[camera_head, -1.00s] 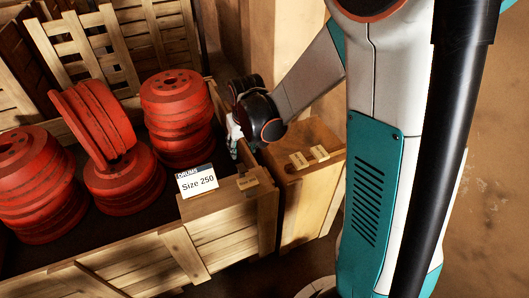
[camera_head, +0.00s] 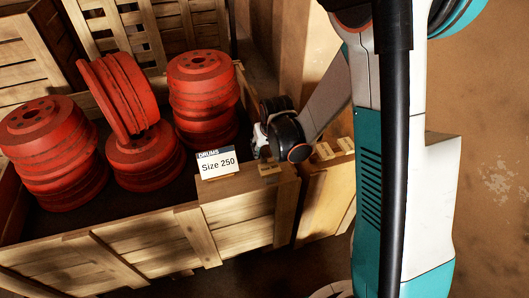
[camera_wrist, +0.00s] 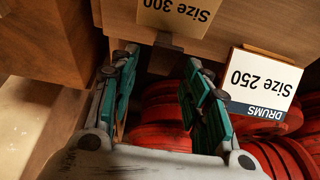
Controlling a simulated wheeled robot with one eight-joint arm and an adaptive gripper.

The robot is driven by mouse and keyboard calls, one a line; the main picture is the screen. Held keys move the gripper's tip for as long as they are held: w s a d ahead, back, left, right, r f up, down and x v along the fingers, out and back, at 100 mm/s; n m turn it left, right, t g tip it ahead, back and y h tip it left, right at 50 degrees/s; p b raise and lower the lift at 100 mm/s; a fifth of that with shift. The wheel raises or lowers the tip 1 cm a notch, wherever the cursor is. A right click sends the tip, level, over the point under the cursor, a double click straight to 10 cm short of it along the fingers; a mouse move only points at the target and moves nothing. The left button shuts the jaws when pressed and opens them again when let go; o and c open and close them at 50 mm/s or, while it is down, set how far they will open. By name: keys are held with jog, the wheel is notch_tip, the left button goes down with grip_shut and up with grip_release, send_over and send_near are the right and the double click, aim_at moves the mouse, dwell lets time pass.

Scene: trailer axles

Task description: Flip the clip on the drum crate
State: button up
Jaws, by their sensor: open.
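The drum crate (camera_head: 140,240) is wooden and holds red drums. A white "DRUMS Size 250" card (camera_head: 217,163) stands on its corner and shows upside down in the wrist view (camera_wrist: 262,84). Beside the card is a small tan tag, seemingly the clip (camera_head: 269,168). In the wrist view a tan "Size 300" tag (camera_wrist: 180,14) lies at the top edge, with a brown tab (camera_wrist: 165,55) below it. My gripper (camera_head: 262,138) is just behind the tag in the head view. Its fingers (camera_wrist: 158,72) are apart and empty, with the brown tab ahead between them.
Stacks of red drums (camera_head: 205,98) stand close to the left of my gripper. A wooden box (camera_head: 325,195) with two small tan tags stands right of the crate. Slatted crates (camera_head: 130,25) stand behind. Brown wall is at the right.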

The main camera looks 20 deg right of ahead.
jog(key=shift+w+f, duration=0.25)
jog(key=shift+f, duration=0.35)
grip_shut()
jog(key=shift+r, duration=0.1)
jog(key=shift+w+g+p, duration=0.3)
jog(key=shift+g+p, duration=0.1)
jog(key=shift+g, duration=0.6)
jog(key=shift+w+g, duration=0.2)
jog(key=shift+g, duration=1)
